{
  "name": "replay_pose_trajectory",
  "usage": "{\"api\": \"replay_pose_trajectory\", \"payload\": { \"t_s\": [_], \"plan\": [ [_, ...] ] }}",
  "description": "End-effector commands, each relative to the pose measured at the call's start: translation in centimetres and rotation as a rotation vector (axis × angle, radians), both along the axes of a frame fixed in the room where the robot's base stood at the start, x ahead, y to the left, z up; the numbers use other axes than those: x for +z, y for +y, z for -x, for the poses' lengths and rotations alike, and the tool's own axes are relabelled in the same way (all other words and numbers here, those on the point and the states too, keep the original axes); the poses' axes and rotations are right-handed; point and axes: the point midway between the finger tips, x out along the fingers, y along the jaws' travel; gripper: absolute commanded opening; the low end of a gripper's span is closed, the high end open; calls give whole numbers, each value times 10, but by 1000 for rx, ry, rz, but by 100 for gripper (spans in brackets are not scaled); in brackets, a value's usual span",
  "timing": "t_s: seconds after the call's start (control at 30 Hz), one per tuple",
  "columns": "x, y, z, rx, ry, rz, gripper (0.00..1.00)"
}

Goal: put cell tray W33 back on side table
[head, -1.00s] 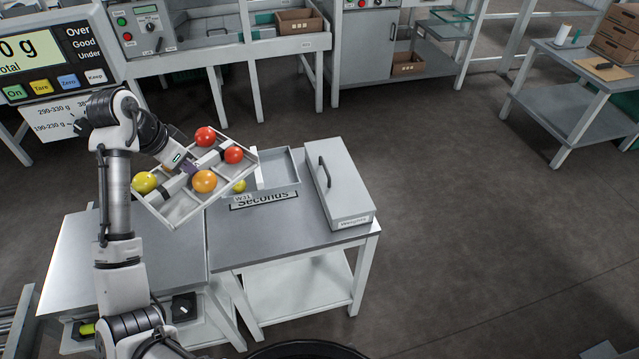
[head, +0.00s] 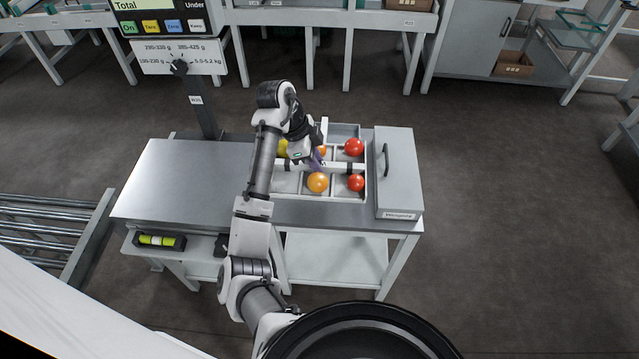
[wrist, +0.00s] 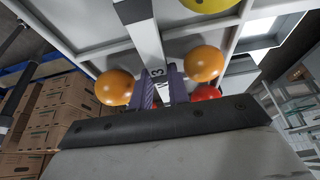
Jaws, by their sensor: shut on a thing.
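The cell tray (head: 287,182) is light grey with a raised central bar and several compartments holding red, orange and yellow tomatoes. In the head view it appears roughly level over the side table (head: 398,224), left of the lidded grey box. Whether it touches what is below cannot be told. My gripper (head: 318,160) is shut on the tray's central bar. In the wrist view my gripper's purple fingers (wrist: 158,88) straddle the bar (wrist: 140,30), whose label is partly hidden. Orange tomatoes (wrist: 114,87) sit on both sides.
A grey lidded box (head: 402,175) with a handle stands on the right of the side table. A grey tray (head: 343,131) shows behind the held tray. The steel worktop (head: 185,185) at left is bare. A display post (head: 200,105) rises behind it.

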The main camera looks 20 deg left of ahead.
Motion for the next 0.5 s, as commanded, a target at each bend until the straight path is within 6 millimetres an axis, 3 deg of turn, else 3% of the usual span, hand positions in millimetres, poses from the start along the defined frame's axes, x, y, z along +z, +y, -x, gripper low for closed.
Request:
{"api": "replay_pose_trajectory", "payload": {
  "t_s": [0.1,0.2,0.5],
  "plan": [
    [-34,-2,0,-2,0,5,0],
    [-50,-1,0,0,0,3,0],
    [-74,-1,0,0,-1,2,0]
  ]
}}
